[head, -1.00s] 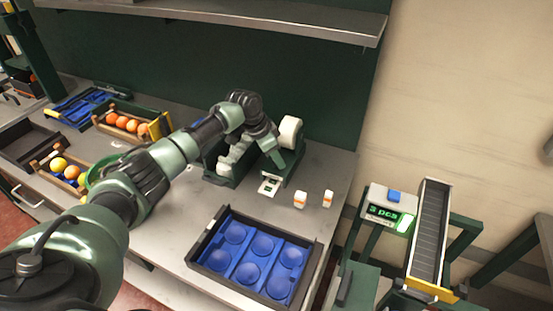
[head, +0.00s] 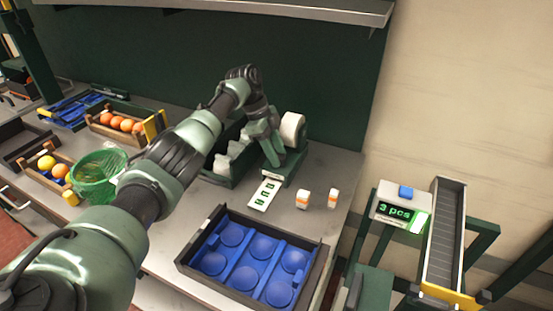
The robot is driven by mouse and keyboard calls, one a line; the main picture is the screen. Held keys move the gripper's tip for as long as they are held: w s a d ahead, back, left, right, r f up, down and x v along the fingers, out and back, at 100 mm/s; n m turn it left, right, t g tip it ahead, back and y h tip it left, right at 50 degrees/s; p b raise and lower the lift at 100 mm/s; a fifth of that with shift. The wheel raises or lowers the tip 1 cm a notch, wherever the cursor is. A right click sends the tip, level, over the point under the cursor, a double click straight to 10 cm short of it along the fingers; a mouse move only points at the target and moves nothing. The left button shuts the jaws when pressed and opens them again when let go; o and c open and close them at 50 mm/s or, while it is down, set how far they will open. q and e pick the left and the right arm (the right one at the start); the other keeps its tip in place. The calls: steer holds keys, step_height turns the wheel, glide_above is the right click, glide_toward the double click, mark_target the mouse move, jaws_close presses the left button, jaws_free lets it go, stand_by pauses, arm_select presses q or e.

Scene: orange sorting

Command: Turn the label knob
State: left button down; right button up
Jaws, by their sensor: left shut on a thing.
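The label dispenser (head: 291,164) is a dark green unit at the back right of the bench, with a white label roll (head: 292,129) on top. My left arm crosses the picture from the lower left. My left gripper (head: 271,150) reaches down at the dispenser's left side and is shut on the label knob, which the gripper hides. My right gripper is not in view.
A black tray with a blue cupped insert (head: 224,264) lies in front. Two small white-and-orange items (head: 303,199) stand right of the strip. A green dispenser bin (head: 216,172) is left of my gripper. Fruit crates (head: 122,124) and a green basket (head: 97,176) are left. A display reads "3 pcs" (head: 397,211).

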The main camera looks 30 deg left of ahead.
arm_select(q)
steer(key=shift+m, duration=0.3)
steer(key=c, duration=0.9)
jaws_free()
steer(key=b+v, duration=0.2)
steer(key=v, duration=0.5)
steer(key=shift+r, duration=0.4)
steer(key=shift+w+a, duration=0.1)
